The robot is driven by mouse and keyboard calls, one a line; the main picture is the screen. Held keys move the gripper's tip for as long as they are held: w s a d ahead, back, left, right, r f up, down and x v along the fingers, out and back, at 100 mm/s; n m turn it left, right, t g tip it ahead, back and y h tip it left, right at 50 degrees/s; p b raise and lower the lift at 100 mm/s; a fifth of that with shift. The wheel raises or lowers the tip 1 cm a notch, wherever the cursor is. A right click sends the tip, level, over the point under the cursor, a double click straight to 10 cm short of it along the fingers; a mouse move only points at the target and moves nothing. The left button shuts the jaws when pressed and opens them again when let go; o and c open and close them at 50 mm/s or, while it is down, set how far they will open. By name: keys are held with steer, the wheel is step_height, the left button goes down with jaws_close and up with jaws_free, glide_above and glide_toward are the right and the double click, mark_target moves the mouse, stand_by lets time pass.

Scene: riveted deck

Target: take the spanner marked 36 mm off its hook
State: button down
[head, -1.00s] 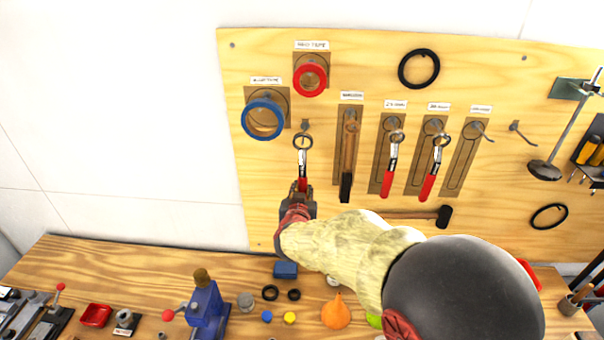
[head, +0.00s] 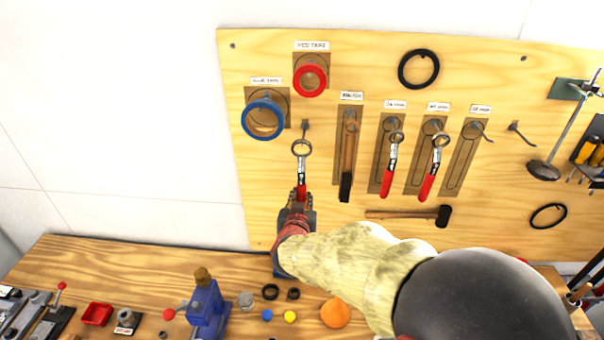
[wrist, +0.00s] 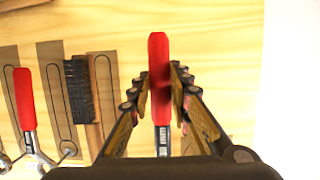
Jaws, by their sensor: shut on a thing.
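A spanner (head: 302,168) with a red handle, a dark marked shank and a ring end is in my gripper (head: 299,200). Its handle (wrist: 159,70) stands between the two fingers (wrist: 159,90) in the wrist view, and the gripper is shut on it. The ring end points up. It shows just below a small hook (head: 305,125) on the board and looks apart from it. The marking on the shank is too small to read surely. Two more red-handled spanners hang to the right, one (head: 391,168) beside the other (head: 433,170).
The wooden board (head: 260,190) also carries a blue tape roll (head: 263,119), a red tape roll (head: 310,79), a brush (head: 347,160) and an empty spanner outline (head: 461,160). A mallet (head: 440,215) hangs lower right. The bench (head: 100,262) below holds a blue vice (head: 207,307).

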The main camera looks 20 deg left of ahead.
steer(key=shift+f+p+v, duration=0.15)
steer(key=shift+v, duration=0.6)
steer(key=shift+f+p+v, duration=0.15)
steer(key=shift+f+v, duration=0.05)
steer(key=shift+v, duration=0.6)
steer(key=shift+s, duration=0.1)
steer(key=s+d+p, duration=0.1)
steer(key=s, duration=0.7)
steer(key=shift+d+p, duration=0.3)
steer(key=shift+w, duration=0.1)
